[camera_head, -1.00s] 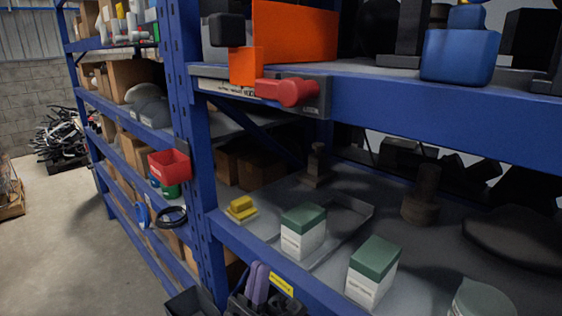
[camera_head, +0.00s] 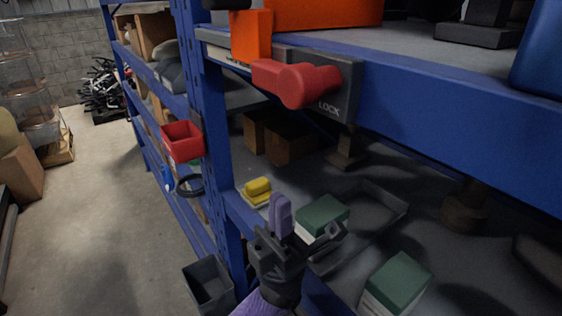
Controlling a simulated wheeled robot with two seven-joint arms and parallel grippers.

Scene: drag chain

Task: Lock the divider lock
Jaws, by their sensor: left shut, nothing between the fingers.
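The divider lock is a red rotary handle (camera_head: 298,84) on a dark grey plate (camera_head: 345,92) marked LOCK, fixed to the front of the upper blue beam. The handle's grip points left from its round hub, and the LOCK word shows at its lower right. My left gripper (camera_head: 280,212) is below the lock, in front of the lower shelf. Its purple fingers point up, close together and empty, well apart from the handle. My right gripper is not in view.
An orange block (camera_head: 252,37) stands just above the handle. The upper blue beam (camera_head: 450,108) runs right from the lock. Green-topped boxes (camera_head: 397,280) and a yellow item (camera_head: 257,187) sit on the lower shelf. A red bin (camera_head: 183,141) hangs left of the lock; open floor lies left.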

